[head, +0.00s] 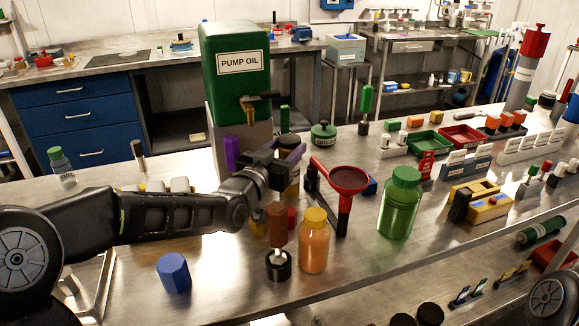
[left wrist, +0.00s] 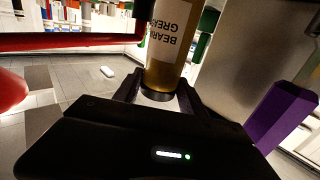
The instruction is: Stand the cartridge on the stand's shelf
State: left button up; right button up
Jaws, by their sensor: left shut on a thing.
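The cartridge is an amber tube (left wrist: 170,45) with a white label reading "BEARING GREASE" and a dark end cap. My left gripper (head: 290,158) is shut on it, with one dark finger on each side near the cap in the left wrist view (left wrist: 160,97). In the head view the cartridge (head: 291,186) is largely hidden by the gripper. I cannot tell whether it touches anything below. A grey block-like stand (head: 240,145) carries the green pump oil can (head: 232,75), left of and behind the gripper. I cannot make out a shelf for certain. My right gripper is not in view.
A red funnel (head: 348,180) stands just right of my gripper. A purple block (head: 232,152) is by the grey stand.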

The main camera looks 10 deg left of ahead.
pick_arm(q)
grip_shut()
jog(key=shift+r, duration=0.15)
dwell(0.4)
jog(key=shift+r, duration=0.7)
notch_tip(320, 180, up, 6)
jog(key=shift+f, duration=0.25)
jog(key=v, duration=1.8)
